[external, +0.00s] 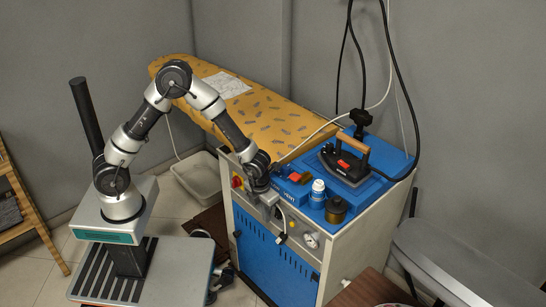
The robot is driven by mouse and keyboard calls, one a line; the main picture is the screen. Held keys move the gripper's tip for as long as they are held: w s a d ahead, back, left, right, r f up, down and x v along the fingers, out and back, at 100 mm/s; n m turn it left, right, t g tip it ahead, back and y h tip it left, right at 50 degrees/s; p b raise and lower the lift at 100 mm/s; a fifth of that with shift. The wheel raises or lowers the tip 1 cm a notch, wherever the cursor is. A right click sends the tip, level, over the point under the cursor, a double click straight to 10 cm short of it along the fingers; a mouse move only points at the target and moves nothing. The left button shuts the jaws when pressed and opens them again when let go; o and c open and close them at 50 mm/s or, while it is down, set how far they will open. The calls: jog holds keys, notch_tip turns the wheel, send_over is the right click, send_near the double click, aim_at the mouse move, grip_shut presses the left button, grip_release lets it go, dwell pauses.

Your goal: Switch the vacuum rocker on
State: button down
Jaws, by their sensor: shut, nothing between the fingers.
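The ironing station (272,262) has a blue top, a blue front door and a pale control strip along its upper front edge. My arm reaches over from the left, and my gripper (279,216) is shut and empty in front of that strip. The vacuum rocker cannot be made out; my wrist and gripper cover part of the strip. Whether the gripper touches the panel cannot be told.
An iron (346,163), a blue-and-white bottle (318,194) and a brown spool-like pot (336,210) stand on the top. A patterned ironing board (258,112) lies behind. A pale bin (198,177) is at left; a grey board (455,262) is at right.

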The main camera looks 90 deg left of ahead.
aim_at(277, 214)
notch_tip(277, 214, up, 10)
jog(key=s+d+p, duration=0.1)
jog(key=p, duration=0.2)
jog(key=shift+s+d+p, duration=0.1)
jog(key=shift+p, duration=0.35)
jog(key=shift+w+a+f+b, duration=0.45)
jog(key=shift+w+a+f, duration=0.15)
jog(key=shift+f, duration=1.4)
jog(key=shift+w+a+f+b, duration=0.45)
jog(key=shift+w+a+f, duration=0.1)
jog(key=shift+f, duration=1.4)
jog(key=shift+w+a+f+b, duration=0.45)
jog(key=shift+w+a+f, duration=0.15)
jog(key=shift+f, duration=1.4)
